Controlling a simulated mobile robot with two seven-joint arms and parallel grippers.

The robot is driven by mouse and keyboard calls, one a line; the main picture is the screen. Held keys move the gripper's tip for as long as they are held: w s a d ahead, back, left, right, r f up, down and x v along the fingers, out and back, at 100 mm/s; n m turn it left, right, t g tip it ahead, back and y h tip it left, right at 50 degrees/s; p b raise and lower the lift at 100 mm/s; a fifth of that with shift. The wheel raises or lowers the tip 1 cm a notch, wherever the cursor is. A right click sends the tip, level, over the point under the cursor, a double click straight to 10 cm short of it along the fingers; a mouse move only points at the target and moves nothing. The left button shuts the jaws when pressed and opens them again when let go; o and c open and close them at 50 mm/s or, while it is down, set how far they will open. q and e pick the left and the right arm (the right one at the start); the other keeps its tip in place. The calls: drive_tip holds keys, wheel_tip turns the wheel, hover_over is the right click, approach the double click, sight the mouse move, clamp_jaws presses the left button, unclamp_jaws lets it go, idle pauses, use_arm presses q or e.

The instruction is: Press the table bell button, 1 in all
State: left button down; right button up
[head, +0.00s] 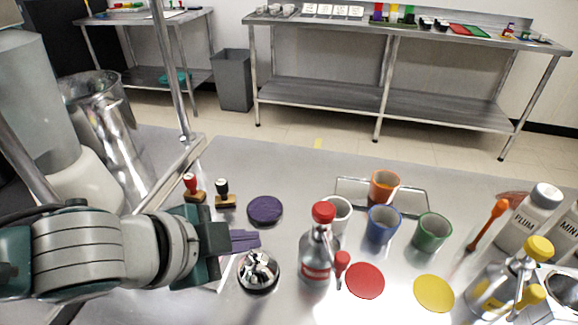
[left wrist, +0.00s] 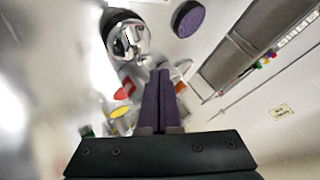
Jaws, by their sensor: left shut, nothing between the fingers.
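The table bell (head: 258,271) is a shiny chrome dome on the steel table, near the front left. It also shows in the left wrist view (left wrist: 128,38), at the upper left beyond the fingers. My left gripper (head: 258,239) has purple fingers that are shut and empty. In the head view the fingertips appear just behind the bell's dome; I cannot tell whether they touch it. The fingers also show in the left wrist view (left wrist: 157,80). My right gripper is not in view.
A purple disc (head: 265,210) and two stamps (head: 194,187) lie behind the gripper. A red-capped bottle (head: 318,245) stands close right of the bell. Red (head: 366,281) and yellow discs (head: 434,293), colored cups and more bottles are farther right.

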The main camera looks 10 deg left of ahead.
use_arm(q)
drive_tip(key=shift+f, duration=0.4)
drive_tip(key=shift+f+b, duration=0.55)
drive_tip(key=shift+b, duration=0.05)
idle(0.5)
drive_tip(key=shift+r, duration=0.15)
drive_tip(key=shift+r+p, duration=0.8)
drive_tip(key=shift+p, duration=0.25)
drive_tip(key=shift+r, duration=0.1)
wheel_tip(320, 180, up, 5)
drive_tip(key=p, duration=0.5)
idle(0.4)
